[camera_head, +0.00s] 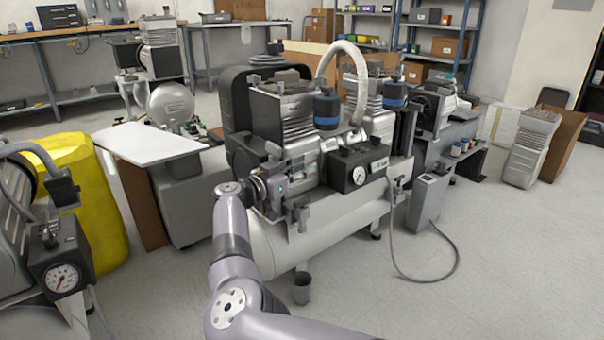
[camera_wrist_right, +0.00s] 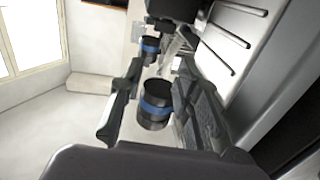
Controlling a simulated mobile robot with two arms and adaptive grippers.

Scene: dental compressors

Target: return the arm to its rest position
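My right arm (camera_head: 232,245) reaches forward from the bottom of the head view to the front of the large dental compressor (camera_head: 330,225). My right gripper (camera_head: 272,187) is close to the compressor's motor and partly hidden against its grey and black parts. In the right wrist view, the right gripper (camera_wrist_right: 160,85) has its two fingers apart. A black cylinder with a blue band (camera_wrist_right: 155,103) shows in the gap between them; I cannot tell whether anything touches. My left gripper is not in view.
A pressure gauge box (camera_head: 357,170) and a blue-banded filter (camera_head: 327,108) sit close by on the compressor. A white panel (camera_head: 150,145) and a yellow object (camera_head: 88,195) stand left. Floor at right is mostly clear.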

